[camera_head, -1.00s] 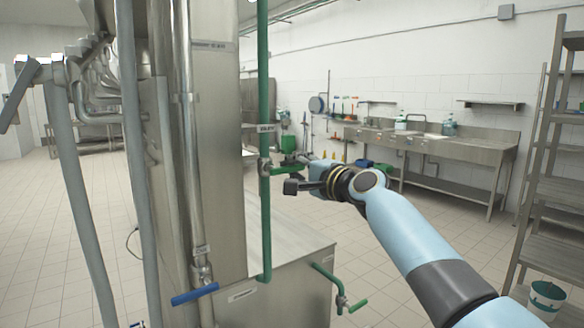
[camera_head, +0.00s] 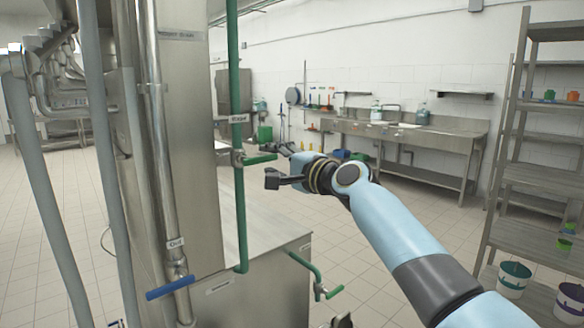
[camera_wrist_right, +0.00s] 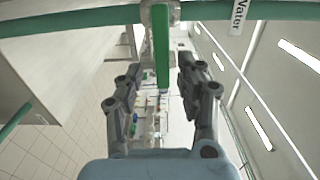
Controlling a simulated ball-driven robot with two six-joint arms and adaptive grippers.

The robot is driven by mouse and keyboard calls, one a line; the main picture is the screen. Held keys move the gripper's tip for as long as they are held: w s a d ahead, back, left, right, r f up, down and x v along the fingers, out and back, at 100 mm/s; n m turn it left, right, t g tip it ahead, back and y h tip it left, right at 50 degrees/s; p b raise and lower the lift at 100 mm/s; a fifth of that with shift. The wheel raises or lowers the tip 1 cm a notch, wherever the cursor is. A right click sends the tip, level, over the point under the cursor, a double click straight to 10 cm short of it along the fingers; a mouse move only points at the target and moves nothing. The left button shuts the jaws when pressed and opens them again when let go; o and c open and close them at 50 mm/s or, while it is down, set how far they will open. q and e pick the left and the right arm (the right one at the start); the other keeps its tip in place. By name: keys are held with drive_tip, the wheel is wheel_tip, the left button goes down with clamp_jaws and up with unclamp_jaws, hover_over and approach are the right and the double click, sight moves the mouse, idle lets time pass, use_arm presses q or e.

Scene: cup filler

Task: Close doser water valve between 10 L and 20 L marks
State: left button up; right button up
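The water valve's green handle (camera_head: 260,159) sticks out level to the right from the upright green pipe (camera_head: 238,205), below a water label (camera_head: 238,118). My right gripper (camera_head: 279,164) is open, close to the handle's free end. In the right wrist view the green handle (camera_wrist_right: 161,45) points in between the spread fingers of the right gripper (camera_wrist_right: 158,70), with gaps on both sides. No litre marks can be read. My left gripper is not in view.
The steel doser body (camera_head: 190,130) stands left of the green pipe. A blue handle (camera_head: 170,287) sits low on a steel pipe. Another green valve handle (camera_head: 333,292) is at lower right. A steel shelf rack (camera_head: 540,175) stands far right. Tiled floor lies between.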

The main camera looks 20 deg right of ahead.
drive_tip(key=v, duration=1)
drive_tip(key=shift+s+d, duration=0.1)
